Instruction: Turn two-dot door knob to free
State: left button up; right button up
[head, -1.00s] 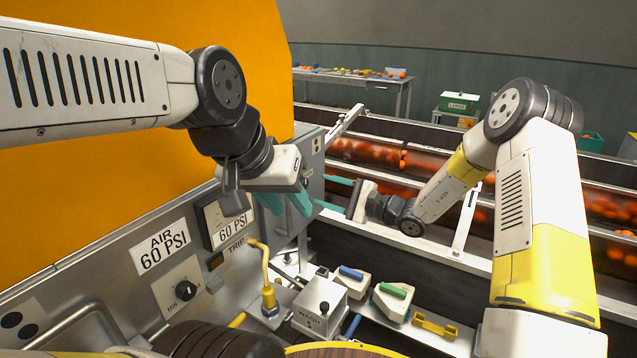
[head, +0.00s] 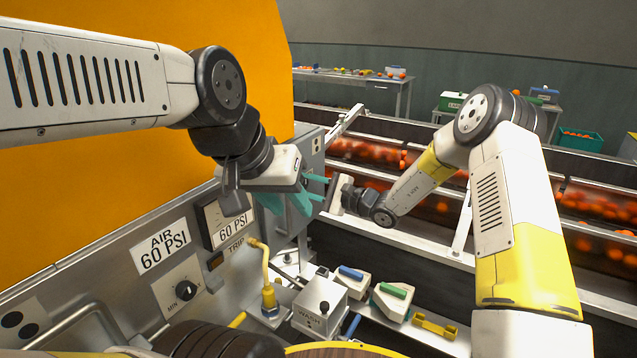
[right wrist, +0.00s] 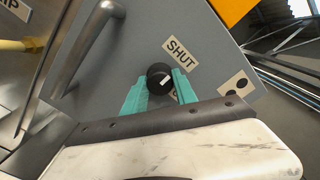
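In the right wrist view a round black knob (right wrist: 158,74) with a white mark sits on a grey door (right wrist: 135,45). A SHUT label (right wrist: 180,52) is just above and right of it. A plate with two black dots (right wrist: 237,86) is further right. Another label below the knob is mostly hidden by a finger. My right gripper (right wrist: 159,90) is open, its teal fingers on either side of the knob; contact cannot be told. In the head view my right gripper (head: 316,188) reaches the door's side. My left gripper (head: 286,203) is open and empty before the grey panel.
A bar handle (right wrist: 88,45) stands left of the knob. In the head view a wash box (head: 320,303), a yellow lever (head: 266,280) and colored-handled blocks (head: 392,298) lie below. A conveyor with oranges (head: 365,155) runs behind.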

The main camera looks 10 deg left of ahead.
grip_shut()
jog(key=m, duration=0.4)
jog(key=shift+m, duration=0.4)
jog(key=m, duration=0.3)
jog(key=shift+m, duration=0.4)
jog(key=m, duration=0.4)
jog(key=shift+m, duration=2.7)
